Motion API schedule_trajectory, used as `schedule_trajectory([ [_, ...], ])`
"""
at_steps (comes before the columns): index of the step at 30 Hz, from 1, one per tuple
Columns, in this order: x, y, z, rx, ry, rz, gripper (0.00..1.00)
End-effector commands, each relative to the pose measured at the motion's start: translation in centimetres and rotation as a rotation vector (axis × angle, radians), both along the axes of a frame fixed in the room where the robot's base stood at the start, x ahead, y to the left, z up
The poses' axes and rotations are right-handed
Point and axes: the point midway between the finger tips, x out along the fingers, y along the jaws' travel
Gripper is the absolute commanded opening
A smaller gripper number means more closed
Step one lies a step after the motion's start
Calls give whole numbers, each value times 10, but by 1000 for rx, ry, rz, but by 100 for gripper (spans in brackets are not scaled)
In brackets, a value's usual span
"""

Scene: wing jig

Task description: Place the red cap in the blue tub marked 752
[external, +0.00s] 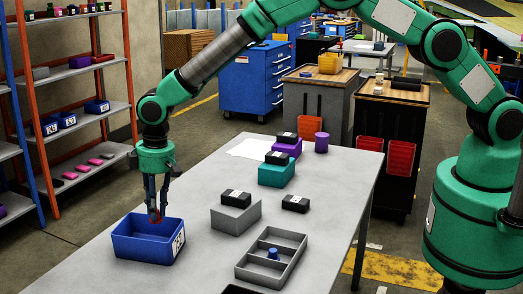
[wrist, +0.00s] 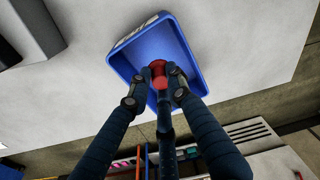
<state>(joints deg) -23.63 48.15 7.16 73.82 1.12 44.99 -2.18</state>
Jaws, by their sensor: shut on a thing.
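The red cap (wrist: 158,70) is between the fingertips of my gripper (wrist: 157,88) in the wrist view. My gripper (external: 156,216) is shut on the cap, which shows as a small red spot in the external view. The blue tub (external: 133,250) stands at the near left of the table, with a white label on its right end; the number is too small to read surely. The tub also shows in the wrist view (wrist: 191,76), directly behind the cap. The gripper points down over the tub, with the cap at about rim height. I cannot tell whether the cap touches the tub.
A grey box with a black block (external: 236,197) on it stands right of the tub. A grey divided tray (external: 244,268) holds a blue cap (external: 273,253). Farther back are a teal box (external: 271,176), a purple box and a purple cylinder (external: 322,142). Shelves (external: 85,68) stand at left.

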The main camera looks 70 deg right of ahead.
Motion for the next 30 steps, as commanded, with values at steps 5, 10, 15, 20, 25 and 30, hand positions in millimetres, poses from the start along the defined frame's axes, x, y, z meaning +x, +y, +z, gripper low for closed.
schedule_trajectory([
  [5,6,0,-1,0,2,1,5],
  [10,6,0,-1,0,1,1,5],
  [15,6,0,-1,0,2,1,5],
  [20,6,0,-10,0,2,1,5],
  [25,5,0,-33,-1,4,1,5],
  [30,6,0,-56,0,2,1,5],
])
